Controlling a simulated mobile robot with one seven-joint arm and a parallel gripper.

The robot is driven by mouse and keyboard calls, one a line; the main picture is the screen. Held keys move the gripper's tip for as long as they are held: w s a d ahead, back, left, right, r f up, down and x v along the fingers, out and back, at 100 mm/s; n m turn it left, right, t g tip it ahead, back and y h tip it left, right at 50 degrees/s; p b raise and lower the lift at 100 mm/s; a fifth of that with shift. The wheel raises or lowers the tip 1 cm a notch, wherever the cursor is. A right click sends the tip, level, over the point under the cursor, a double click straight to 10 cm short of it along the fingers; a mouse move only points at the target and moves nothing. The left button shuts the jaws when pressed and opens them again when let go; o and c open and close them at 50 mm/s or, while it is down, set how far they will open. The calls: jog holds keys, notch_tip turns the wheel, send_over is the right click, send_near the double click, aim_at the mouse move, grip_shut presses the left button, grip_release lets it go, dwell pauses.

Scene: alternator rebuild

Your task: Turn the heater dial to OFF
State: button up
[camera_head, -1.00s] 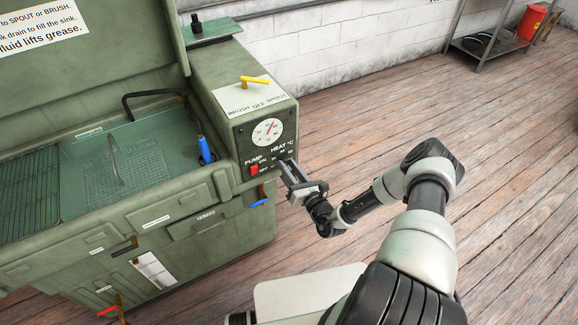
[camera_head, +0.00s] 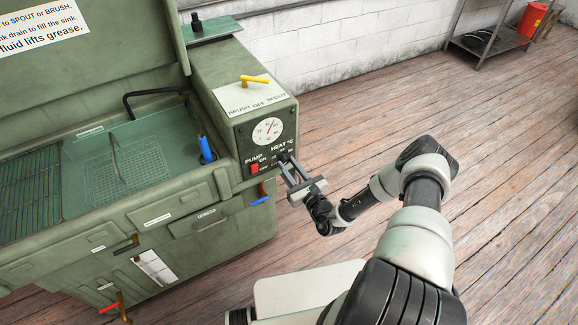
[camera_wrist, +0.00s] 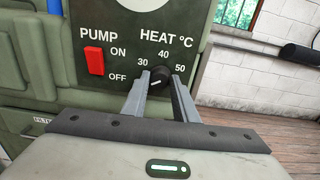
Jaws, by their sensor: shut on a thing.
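The heater dial (camera_wrist: 158,78) is a black knob with a white pointer mark, below the HEAT °C lettering, with 30, 40 and 50 around it in the wrist view. Its white mark points to the lower left, away from those three numbers. My gripper (camera_head: 285,162) is at the panel, its fingers on both sides of the dial and shut on it. The fingers also show in the wrist view (camera_wrist: 160,80). The dial is mostly hidden by the fingers in the head view. Any OFF lettering for the dial is not visible in the wrist view.
The red pump switch (camera_wrist: 95,61) sits left of the dial, with ON and OFF beside it. A round gauge (camera_head: 267,131) is above. The yellow lever (camera_head: 256,79) is on top of the green housing (camera_head: 212,75). Open floor lies to the right.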

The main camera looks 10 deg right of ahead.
jog(key=o, duration=1.1)
jog(key=shift+c, duration=0.2)
jog(key=v, duration=1.7)
jog(key=shift+s+b, duration=0.15)
jog(key=shift+b, duration=0.2)
jog(key=shift+r, duration=0.1)
